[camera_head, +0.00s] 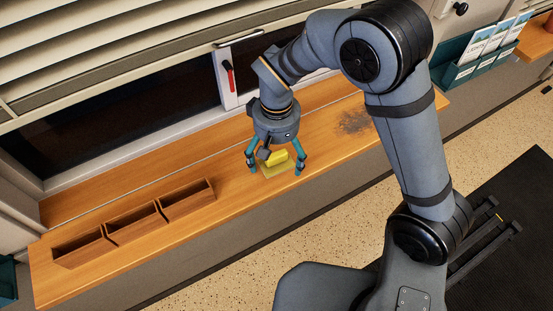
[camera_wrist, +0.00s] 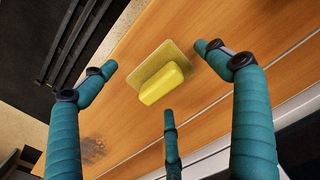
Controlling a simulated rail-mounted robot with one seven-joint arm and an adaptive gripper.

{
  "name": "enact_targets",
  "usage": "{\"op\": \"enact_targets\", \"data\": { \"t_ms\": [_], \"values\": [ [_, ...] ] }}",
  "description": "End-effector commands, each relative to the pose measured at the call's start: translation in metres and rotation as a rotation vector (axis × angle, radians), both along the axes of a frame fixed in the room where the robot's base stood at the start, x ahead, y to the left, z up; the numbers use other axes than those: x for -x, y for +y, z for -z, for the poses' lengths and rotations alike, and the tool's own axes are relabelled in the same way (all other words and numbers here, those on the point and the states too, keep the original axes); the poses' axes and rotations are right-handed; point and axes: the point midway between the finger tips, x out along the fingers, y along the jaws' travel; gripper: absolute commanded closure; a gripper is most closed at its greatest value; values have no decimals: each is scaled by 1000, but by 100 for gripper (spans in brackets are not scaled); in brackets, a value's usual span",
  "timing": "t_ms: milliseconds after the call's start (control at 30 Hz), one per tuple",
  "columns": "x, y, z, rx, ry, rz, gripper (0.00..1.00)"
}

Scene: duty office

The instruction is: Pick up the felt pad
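A bright yellow rounded block (camera_wrist: 162,83) lies on a thin, flat, dull-yellow square (camera_wrist: 186,58) on the wooden counter. I cannot tell for sure which of the two is the felt pad. In the head view, the block (camera_head: 277,158) and the square (camera_head: 270,172) show between my fingers. My gripper (camera_head: 275,168) has teal fingers, spread wide and pointing down around the block. In the wrist view, my gripper (camera_wrist: 160,78) has three fingertips apart from the block, with nothing held.
A wooden tray with three compartments (camera_head: 134,223) stands on the counter to the left. A dark smudge (camera_head: 354,122) marks the counter to the right. The window wall with a red-handled latch (camera_head: 228,75) runs behind. Leaflets in a teal rack (camera_head: 480,60) are at upper right.

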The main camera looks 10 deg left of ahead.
Motion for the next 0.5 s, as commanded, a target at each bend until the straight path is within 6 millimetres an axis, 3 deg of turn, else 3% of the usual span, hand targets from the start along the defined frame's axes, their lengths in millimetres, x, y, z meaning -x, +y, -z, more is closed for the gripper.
{"op": "enact_targets", "data": {
  "t_ms": [500],
  "values": [
    [0,0,0,0,0,-1,43]
  ]
}}
